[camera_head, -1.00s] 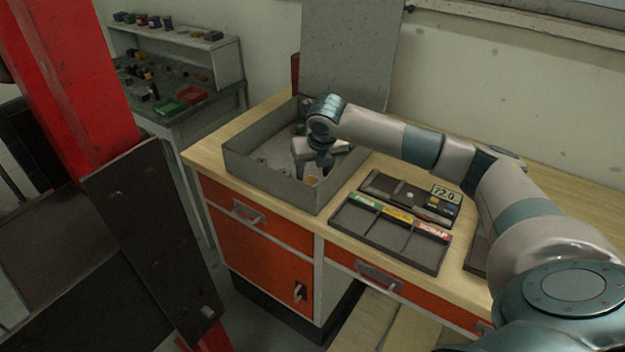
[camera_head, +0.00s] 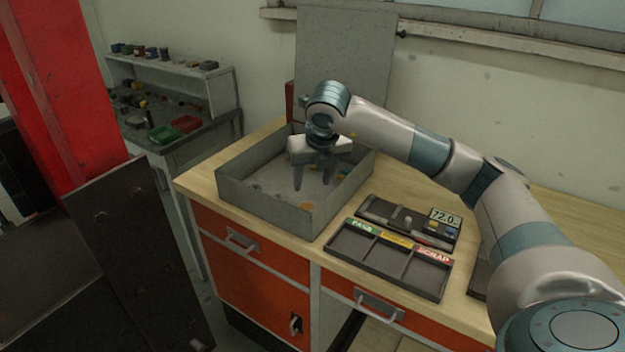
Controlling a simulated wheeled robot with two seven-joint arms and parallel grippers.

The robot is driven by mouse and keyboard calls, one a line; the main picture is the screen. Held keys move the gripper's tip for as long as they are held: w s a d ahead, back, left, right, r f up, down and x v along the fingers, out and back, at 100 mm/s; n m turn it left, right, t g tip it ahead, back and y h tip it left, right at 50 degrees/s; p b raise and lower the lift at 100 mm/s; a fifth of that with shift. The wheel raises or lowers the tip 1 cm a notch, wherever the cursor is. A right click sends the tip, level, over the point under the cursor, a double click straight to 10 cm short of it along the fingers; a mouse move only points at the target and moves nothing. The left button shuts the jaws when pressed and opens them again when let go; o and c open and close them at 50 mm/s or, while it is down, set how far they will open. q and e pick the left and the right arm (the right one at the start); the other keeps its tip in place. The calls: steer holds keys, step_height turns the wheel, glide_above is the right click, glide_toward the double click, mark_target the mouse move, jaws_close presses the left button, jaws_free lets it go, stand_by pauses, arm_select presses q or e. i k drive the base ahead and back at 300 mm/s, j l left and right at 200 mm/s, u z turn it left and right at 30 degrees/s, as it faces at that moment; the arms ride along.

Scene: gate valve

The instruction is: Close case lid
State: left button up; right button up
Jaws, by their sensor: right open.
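The grey case (camera_head: 270,205) sits open on the left part of the wooden bench. Its grey lid (camera_head: 345,60) stands upright at the case's back edge, near the wall. Several small parts, one of them orange, lie on the case floor, partly hidden by my gripper. My right gripper (camera_head: 312,182) is open and points down over the inside of the case, with no object between its fingers. It is apart from the lid. My left gripper is not in view.
A dark sorting tray (camera_head: 375,262) with green, yellow and red labels lies right of the case. Behind it is a dark device (camera_head: 405,218) with a display reading about 72.0. A shelf table (camera_head: 190,140) with small bins stands at the far left. A red post (camera_head: 60,90) rises at the left.

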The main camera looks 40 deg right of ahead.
mark_target(354, 49)
steer(key=z, duration=1.5)
